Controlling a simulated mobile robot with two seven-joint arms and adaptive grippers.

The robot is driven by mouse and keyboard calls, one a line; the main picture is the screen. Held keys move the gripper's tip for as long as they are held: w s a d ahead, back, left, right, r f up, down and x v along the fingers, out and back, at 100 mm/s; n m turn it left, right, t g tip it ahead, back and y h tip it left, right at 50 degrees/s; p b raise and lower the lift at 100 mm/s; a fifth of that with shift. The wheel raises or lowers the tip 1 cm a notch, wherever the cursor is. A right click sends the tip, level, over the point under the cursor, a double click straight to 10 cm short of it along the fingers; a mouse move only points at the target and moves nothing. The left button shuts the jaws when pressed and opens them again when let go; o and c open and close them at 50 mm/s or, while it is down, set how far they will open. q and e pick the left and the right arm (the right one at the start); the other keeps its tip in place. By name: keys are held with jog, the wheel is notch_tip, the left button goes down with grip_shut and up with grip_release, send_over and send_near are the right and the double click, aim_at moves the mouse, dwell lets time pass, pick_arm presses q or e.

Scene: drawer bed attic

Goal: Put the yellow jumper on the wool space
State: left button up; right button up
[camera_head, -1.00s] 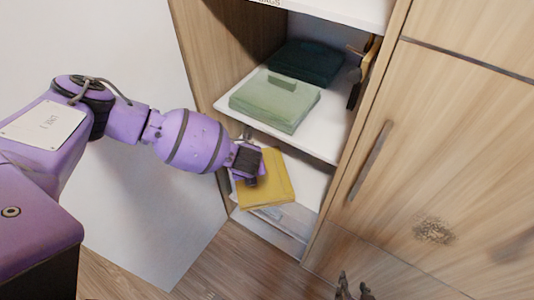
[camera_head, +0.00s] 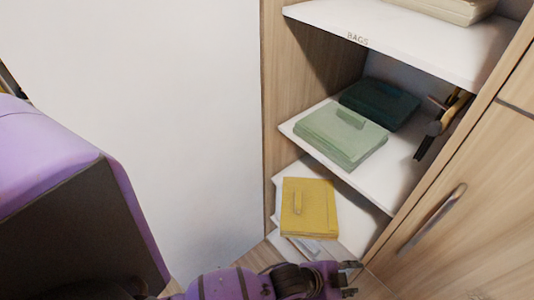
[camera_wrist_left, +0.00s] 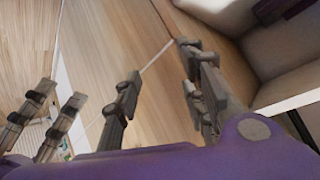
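The yellow jumper (camera_head: 310,207) lies folded flat on the low white shelf of the wooden cupboard in the head view. A small raised piece shows on its left side. My left gripper (camera_head: 350,278) is at the bottom edge of the head view, below and right of the jumper and apart from it. Its fingertips look spread, with nothing between them. In the left wrist view several dark fingers (camera_wrist_left: 160,100) stand apart in front of wood panels, and no jumper shows there. I see no wool label. My right gripper does not show in the head view.
A pale green folded garment (camera_head: 341,137) and a dark green one (camera_head: 381,103) lie on the middle shelf (camera_head: 388,177). The shelf above (camera_head: 400,33) is labelled BAGS and holds a beige item (camera_head: 450,8). A closed door with a handle (camera_head: 432,218) stands at right.

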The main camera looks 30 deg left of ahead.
pick_arm(q)
jog(key=s+a+f+n+y, duration=0.2)
jog(key=s+a+n, duration=0.1)
jog(key=a, duration=0.4)
jog(key=s+a+f+n+t+y, duration=0.1)
jog(key=s+a+n, duration=0.3)
jog(key=a, duration=0.4)
jog(key=s+a+f+n+y, duration=0.2)
jog(key=s+a+n+y, duration=0.1)
jog(key=a, duration=0.5)
jog(key=s+n, duration=0.1)
jog(key=n, duration=0.1)
jog(key=shift+s+a+f+n+t, duration=0.2)
jog(key=shift+f+n+t, duration=0.1)
jog(key=shift+f, duration=0.05)
jog(key=shift+c, duration=0.9)
